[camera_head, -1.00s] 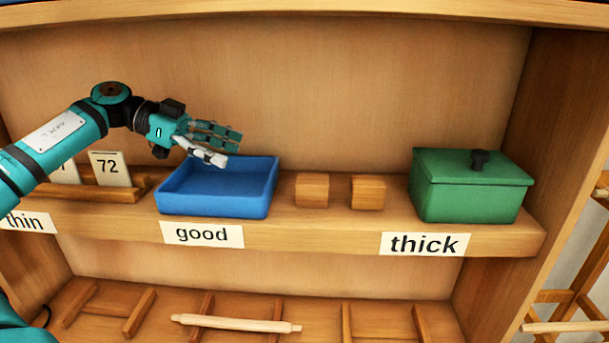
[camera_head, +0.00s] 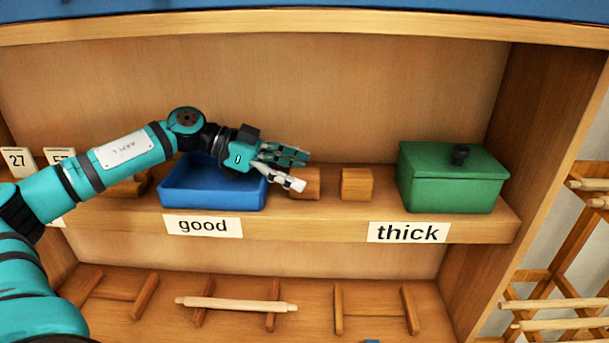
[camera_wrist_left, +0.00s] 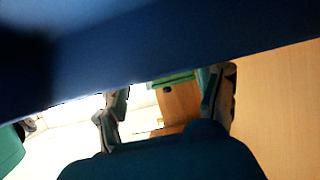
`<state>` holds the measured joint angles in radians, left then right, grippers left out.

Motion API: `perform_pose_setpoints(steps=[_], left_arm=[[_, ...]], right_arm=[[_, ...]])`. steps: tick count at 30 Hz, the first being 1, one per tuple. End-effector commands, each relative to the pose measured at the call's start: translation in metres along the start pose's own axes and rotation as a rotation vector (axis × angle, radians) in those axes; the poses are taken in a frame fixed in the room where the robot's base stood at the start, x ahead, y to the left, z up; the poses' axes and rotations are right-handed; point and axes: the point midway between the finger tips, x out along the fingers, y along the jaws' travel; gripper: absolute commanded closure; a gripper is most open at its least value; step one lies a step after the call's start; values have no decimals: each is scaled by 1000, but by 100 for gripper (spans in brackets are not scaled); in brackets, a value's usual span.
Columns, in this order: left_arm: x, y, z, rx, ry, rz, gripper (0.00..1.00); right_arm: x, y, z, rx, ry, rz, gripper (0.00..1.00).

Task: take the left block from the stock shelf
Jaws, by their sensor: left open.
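Two wooden blocks sit side by side on the stock shelf (camera_head: 310,226). The left block (camera_head: 308,186) is partly hidden by my left gripper (camera_head: 300,170); the right block (camera_head: 357,185) is in full view. My left gripper is open and empty, reaching in from the left with its fingertips pointing right at the left block's near-left side. I cannot tell whether they touch it. In the left wrist view the open fingers (camera_wrist_left: 167,98) show with a brown wooden surface between them, which I cannot identify for sure. My right gripper is not in view.
A blue tray (camera_head: 205,199) stands left of the blocks, under my left forearm. A green lidded box (camera_head: 452,193) with a dark knob stands to the right. Number cards (camera_head: 18,161) are at the far left. A rolling pin (camera_head: 236,304) lies on the lower shelf.

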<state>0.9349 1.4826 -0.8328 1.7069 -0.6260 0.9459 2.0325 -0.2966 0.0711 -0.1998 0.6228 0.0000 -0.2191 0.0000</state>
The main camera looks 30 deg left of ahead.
Motion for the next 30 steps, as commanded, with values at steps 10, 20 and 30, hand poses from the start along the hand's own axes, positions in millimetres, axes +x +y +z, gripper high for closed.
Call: perform_pose_setpoints(steps=[10, 20, 30], left_arm=[[22, 0, 0, 0, 0, 0, 30], [22, 0, 0, 0, 0, -1, 61], [21, 0, -1, 0, 1, -1, 91]], right_arm=[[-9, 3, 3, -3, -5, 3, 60], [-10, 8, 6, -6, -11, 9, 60], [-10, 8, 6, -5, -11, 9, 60]])
